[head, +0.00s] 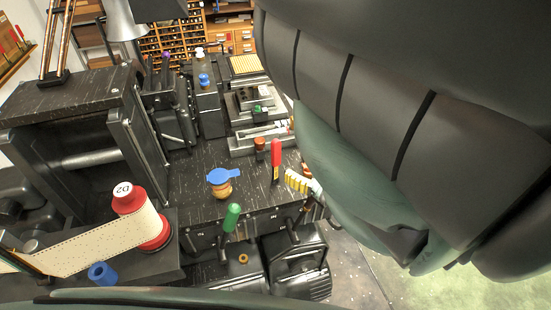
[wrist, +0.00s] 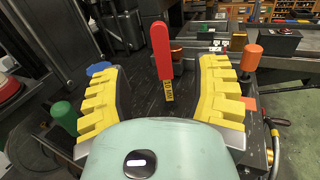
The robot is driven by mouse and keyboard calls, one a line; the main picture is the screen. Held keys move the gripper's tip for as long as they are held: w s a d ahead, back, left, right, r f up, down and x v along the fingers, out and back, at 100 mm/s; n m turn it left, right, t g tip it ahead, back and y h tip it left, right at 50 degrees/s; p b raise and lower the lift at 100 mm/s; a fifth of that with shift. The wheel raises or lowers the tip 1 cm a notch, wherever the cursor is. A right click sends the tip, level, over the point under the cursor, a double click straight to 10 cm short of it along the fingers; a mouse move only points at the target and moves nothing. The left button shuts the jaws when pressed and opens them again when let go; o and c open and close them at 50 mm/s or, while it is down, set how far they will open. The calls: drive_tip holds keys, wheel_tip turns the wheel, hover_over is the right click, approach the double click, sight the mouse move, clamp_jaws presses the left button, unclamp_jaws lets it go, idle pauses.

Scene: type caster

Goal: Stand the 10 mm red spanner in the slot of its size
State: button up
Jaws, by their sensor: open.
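The red spanner (wrist: 161,52) stands roughly upright in the wrist view, with a yellow size tag (wrist: 168,90) near its lower end. What supports its lower end is not clear. It also shows in the head view (head: 276,156), just beyond my gripper (head: 297,182). In the wrist view my gripper (wrist: 160,78) is open, its yellow ribbed fingers spread to the left and right of the spanner. There is clear space on both sides and no contact shows. I cannot make out the slot of its size in either view.
A blue-topped object (head: 224,180) and a green knob (head: 232,217) stand left of my gripper. An orange knob (wrist: 252,55) rises close beside the right finger. A red spool (head: 152,228) with punched tape is at left. The dark bench top has bare room mid-left.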

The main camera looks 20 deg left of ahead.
sight(278, 148)
drive_tip(key=x, duration=0.4)
drive_tip(key=shift+a+f+b, duration=0.1)
drive_tip(key=shift+a+b, duration=0.1)
drive_tip(key=shift+b, duration=0.15)
drive_tip(key=shift+w+a, duration=0.4)
drive_tip(key=b+x, duration=0.2)
drive_tip(key=x, duration=0.2)
drive_tip(key=shift+a+f, duration=0.1)
drive_tip(key=shift+w+a, duration=0.4)
drive_tip(key=shift+o, duration=0.2)
clamp_jaws()
